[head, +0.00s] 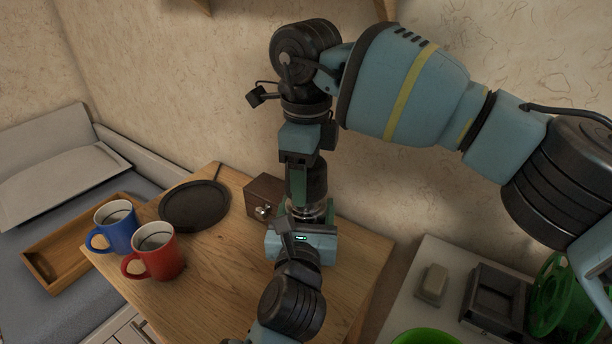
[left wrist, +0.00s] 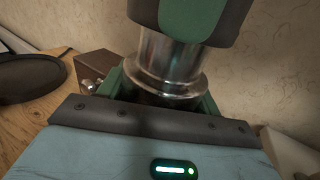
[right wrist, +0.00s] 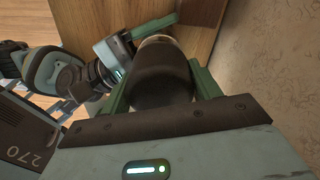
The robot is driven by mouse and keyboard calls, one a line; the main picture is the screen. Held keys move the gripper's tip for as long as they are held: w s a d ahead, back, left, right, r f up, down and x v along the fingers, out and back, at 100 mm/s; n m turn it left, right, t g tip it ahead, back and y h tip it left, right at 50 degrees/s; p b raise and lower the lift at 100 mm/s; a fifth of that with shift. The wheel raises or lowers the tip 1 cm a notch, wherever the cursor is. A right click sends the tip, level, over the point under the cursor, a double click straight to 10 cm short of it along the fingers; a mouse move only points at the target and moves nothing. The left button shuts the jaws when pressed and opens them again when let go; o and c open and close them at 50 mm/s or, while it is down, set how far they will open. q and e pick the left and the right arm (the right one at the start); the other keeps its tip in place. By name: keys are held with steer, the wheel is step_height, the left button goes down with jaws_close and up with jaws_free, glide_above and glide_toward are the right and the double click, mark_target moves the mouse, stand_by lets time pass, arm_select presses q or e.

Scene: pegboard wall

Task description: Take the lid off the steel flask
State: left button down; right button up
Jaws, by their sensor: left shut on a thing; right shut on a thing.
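The steel flask (left wrist: 168,62) stands upright at the back of the wooden table, with a shiny neck and a wider collar. My left gripper (left wrist: 163,95) is shut on it from the front, a green finger on each side. The black lid (right wrist: 160,78) sits directly above the steel neck; I see no gap between them. My right gripper (right wrist: 160,88) comes down from above and is shut on the lid, with green fingers on both sides. In the head view the lid (head: 317,180) and flask (head: 308,211) are partly hidden by my grippers.
A brown box (head: 265,193) with a metal knob stands just left of the flask. The wall is close behind. The table's (head: 205,290) front middle is clear.

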steer(key=shift+r, duration=2)
arm_select(q)
steer(key=shift+c, duration=1.2)
jaws_free()
steer(key=s, duration=0.7)
steer(key=shift+s+a+p, duration=0.25)
steer(key=shift+a+p, duration=0.15)
steer(key=shift+a, duration=0.05)
arm_select(e)
steer(key=shift+r, duration=0.5)
